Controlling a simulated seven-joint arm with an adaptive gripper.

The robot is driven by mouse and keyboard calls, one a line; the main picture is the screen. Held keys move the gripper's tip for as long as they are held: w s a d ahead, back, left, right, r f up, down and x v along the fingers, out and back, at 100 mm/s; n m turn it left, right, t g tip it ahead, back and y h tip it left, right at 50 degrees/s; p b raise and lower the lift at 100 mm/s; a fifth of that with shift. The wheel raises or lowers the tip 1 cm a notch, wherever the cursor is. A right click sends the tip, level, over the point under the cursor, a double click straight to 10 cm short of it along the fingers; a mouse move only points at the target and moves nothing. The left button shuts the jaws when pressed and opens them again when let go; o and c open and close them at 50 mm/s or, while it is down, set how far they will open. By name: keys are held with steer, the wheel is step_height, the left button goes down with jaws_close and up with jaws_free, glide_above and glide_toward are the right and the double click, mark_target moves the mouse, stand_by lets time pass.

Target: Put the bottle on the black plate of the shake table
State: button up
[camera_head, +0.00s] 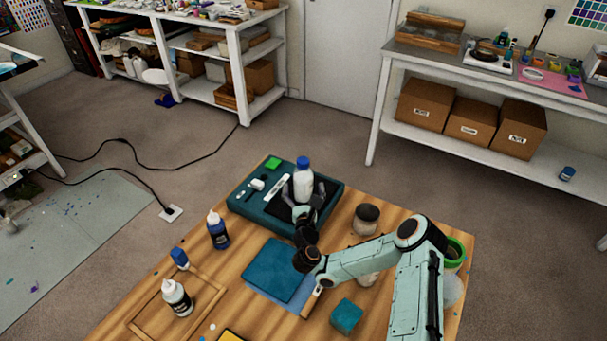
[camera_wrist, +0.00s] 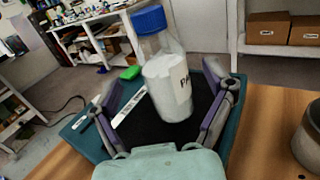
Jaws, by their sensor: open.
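The bottle (camera_head: 303,184) is clear with white contents and a blue cap. It stands on the black plate (camera_wrist: 140,128) of the teal shake table (camera_head: 338,190), and looks upright in the head view. My gripper (camera_head: 303,200) is open, with one finger on each side of the bottle. In the wrist view the fingers of my gripper (camera_wrist: 170,95) stand apart from the bottle, with gaps on both sides. The arm hides part of the plate in the head view.
A green button (camera_head: 272,163) and a white strip are on the shake table's left side. A dark-lidded jar (camera_head: 366,218) stands to its right.

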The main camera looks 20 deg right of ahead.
mark_target(303, 165)
step_height(303, 165, up, 5)
steer(key=shift+f, duration=0.15)
steer(key=s+a+r+n+y, duration=0.1)
steer(key=a+r+n+y, duration=0.1)
steer(key=a+n+y, duration=0.3)
steer(key=s+a+r+n+g+y, duration=0.1)
steer(key=a+r+n+y, duration=0.15)
steer(key=a+n, duration=0.4)
steer(key=s+a+r+n+y, duration=0.1)
steer(key=a+r+n+y, duration=0.1)
steer(key=a+n+y, duration=0.3)
steer(key=s+a+f+n+g+y, duration=0.15)
steer(key=s+a+n+g, duration=0.5)
steer(key=n, duration=0.65)
steer(key=s+d+r+n+g+h, duration=0.1)
steer(key=s+d+n+g+h, duration=0.2)
steer(key=s, duration=0.7)
steer(key=s+d+r+n+g+h, duration=0.1)
steer(key=s+d+n+g+h, duration=0.2)
steer(key=s+d, duration=0.4)
steer(key=s+d+r+n+g+h, duration=0.2)
steer(key=s+d+n+g+h, duration=0.1)
steer(key=s, duration=1.1)
steer(key=d+n+g, duration=0.1)
steer(key=d, duration=0.1)
steer(key=shift+d, duration=0.4)
steer(key=shift+n, duration=0.25)
